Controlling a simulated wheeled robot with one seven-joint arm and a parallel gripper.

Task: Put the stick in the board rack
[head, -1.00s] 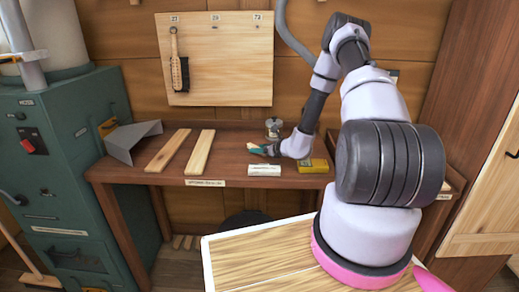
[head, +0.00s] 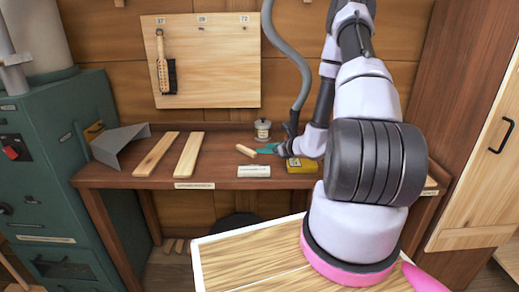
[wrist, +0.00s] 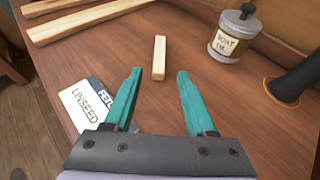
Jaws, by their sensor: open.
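The stick (head: 246,150) is a short, pale wooden bar lying on the brown workbench (head: 228,139). In the wrist view the stick (wrist: 159,58) lies just beyond my fingertips, in line with the gap between them. My gripper (head: 268,149) has teal fingers. In the wrist view my gripper (wrist: 159,76) is open and empty, with its fingers apart on either side of the stick's line. I cannot tell for sure which thing is the board rack.
A jar labelled boat oil (wrist: 234,35) stands beyond the stick. A white linseed packet (wrist: 88,108) lies left of my fingers, and a yellow box (head: 302,166) is by my wrist. Two long planks (head: 187,156) and a grey angled sheet (head: 118,143) lie on the bench's left.

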